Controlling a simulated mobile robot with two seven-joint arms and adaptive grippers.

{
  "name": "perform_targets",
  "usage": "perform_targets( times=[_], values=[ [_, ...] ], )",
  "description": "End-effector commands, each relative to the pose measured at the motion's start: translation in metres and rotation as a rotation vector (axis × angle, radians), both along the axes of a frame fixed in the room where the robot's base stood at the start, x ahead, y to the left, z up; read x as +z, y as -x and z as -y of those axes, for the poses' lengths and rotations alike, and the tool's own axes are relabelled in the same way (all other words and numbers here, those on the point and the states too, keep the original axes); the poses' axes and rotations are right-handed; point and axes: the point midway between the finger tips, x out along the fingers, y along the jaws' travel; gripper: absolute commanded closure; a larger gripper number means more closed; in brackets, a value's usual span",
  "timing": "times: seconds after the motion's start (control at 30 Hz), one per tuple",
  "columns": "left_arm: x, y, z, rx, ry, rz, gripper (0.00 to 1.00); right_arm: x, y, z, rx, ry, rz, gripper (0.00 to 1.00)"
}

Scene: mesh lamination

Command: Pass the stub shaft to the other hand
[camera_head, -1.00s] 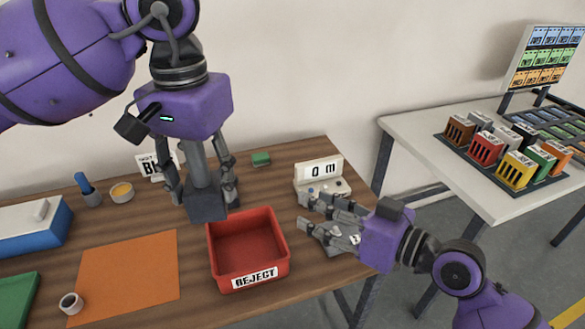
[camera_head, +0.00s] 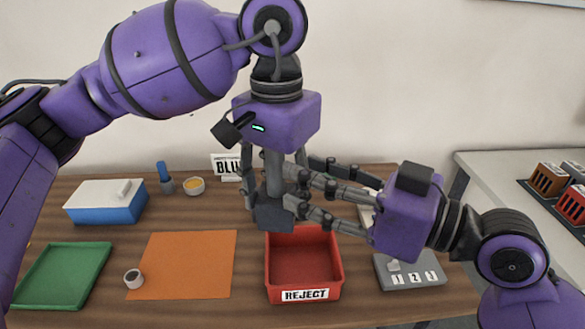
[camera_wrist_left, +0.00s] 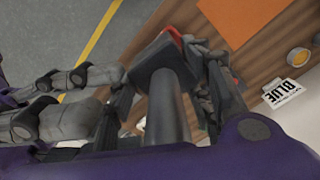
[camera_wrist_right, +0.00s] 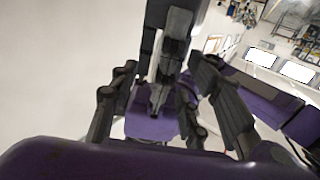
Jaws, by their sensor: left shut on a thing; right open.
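The stub shaft (camera_head: 272,172) is a grey cylinder with a dark square block at its lower end. It hangs upright above the red reject bin. My left gripper (camera_head: 274,197) points down and is shut on it; the shaft also shows between its fingers in the left wrist view (camera_wrist_left: 168,105). My right gripper (camera_head: 293,190) comes in level from the right, open, with its fingers near the lower shaft and block. In the right wrist view the shaft (camera_wrist_right: 172,62) stands between its spread fingers. I cannot tell whether they touch it.
The red bin (camera_head: 337,278) labelled REJECT stands below both grippers. An orange mat (camera_head: 190,265) with a small cup (camera_head: 133,278) lies to the left, beside a green tray (camera_head: 62,275). A blue and white box (camera_head: 105,203) stands behind. A grey numbered device (camera_head: 412,275) is at the right.

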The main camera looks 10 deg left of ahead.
Motion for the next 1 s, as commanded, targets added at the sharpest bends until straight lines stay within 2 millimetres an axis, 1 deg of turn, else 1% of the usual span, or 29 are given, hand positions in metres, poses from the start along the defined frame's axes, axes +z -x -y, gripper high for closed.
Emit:
perform_targets(
  times=[0.03, 0.1, 0.3, 0.43, 0.67, 0.9, 1.0],
  values=[
    [0.001, 0.000, 0.000, 0.000, 0.001, 0.003, 1.00, 0.002, -0.002, -0.009, 0.003, -0.002, 0.002, 0.57],
    [0.001, 0.000, 0.000, 0.000, 0.001, 0.003, 1.00, 0.002, -0.006, -0.019, 0.003, -0.003, 0.001, 0.57],
    [0.001, 0.000, 0.000, 0.000, 0.001, 0.003, 1.00, 0.001, -0.014, -0.036, 0.001, -0.001, 0.000, 0.57],
    [0.001, 0.000, 0.000, 0.000, 0.001, 0.003, 1.00, 0.000, -0.015, -0.040, 0.000, 0.001, 0.000, 0.57],
    [0.001, 0.000, 0.000, 0.000, 0.001, 0.003, 1.00, 0.000, -0.015, -0.040, 0.000, 0.001, 0.000, 0.57],
    [0.001, 0.000, 0.000, -0.001, 0.001, 0.002, 1.00, 0.000, -0.015, -0.039, -0.001, 0.000, 0.000, 0.89],
    [0.001, 0.001, 0.000, -0.002, 0.000, 0.001, 1.00, 0.000, -0.016, -0.039, -0.004, 0.000, 0.001, 1.00]
  ],
)
